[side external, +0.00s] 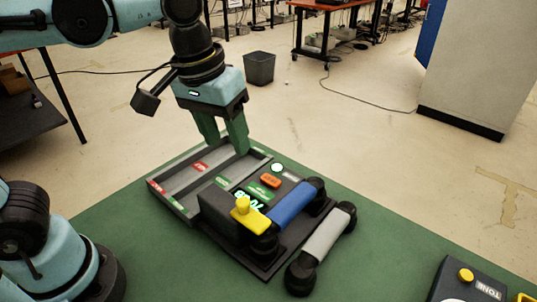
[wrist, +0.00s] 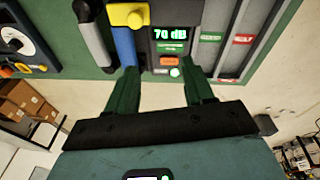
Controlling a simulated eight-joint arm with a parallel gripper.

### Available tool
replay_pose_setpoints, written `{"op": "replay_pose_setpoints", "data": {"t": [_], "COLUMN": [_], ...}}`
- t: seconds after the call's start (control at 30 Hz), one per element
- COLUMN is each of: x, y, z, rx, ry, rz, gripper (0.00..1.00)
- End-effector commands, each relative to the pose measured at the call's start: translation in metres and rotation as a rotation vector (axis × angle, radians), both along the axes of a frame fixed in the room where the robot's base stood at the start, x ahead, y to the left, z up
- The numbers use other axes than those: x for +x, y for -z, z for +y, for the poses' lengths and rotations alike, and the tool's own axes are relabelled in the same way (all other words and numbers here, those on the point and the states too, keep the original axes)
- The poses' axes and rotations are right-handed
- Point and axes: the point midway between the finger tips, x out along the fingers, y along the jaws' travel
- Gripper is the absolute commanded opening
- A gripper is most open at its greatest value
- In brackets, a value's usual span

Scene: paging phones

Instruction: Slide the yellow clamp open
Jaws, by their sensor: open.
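The yellow clamp (side external: 245,212) sits at the near left end of the blue handset (side external: 295,205) on the black phone unit (side external: 225,218). In the wrist view the yellow clamp (wrist: 128,14) lies across the blue handset (wrist: 124,45) near the top edge, with a round knob on it. My gripper (side external: 225,140) is open and empty above the far edge of the unit, behind the clamp and apart from it. In the wrist view my gripper (wrist: 163,78) has its two green fingers spread below the display, with nothing between them.
A grey handset (side external: 328,235) lies beside the blue one. The unit has a lit display (wrist: 170,34), an orange button (wrist: 168,60) and a grey tray (side external: 178,178) with red and green labels. A TONE box (side external: 460,285) stands at right. Green table is clear at front.

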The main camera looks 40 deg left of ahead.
Motion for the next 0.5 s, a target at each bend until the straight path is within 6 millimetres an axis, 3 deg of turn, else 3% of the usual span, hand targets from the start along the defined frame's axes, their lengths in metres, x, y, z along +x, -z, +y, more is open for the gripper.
{"op": "replay_pose_setpoints", "data": {"t": [0.1, 0.2, 0.37, 0.5], "x": [-0.006, -0.011, -0.014, -0.014], "y": [-0.019, -0.028, -0.029, -0.016], "z": [-0.029, -0.041, -0.047, -0.046], "rx": [0.023, 0.044, 0.059, 0.058], "ry": [-0.036, -0.067, -0.086, -0.087], "rz": [0.106, 0.161, 0.19, 0.189], "gripper": [0.52, 0.52, 0.52, 0.52]}}
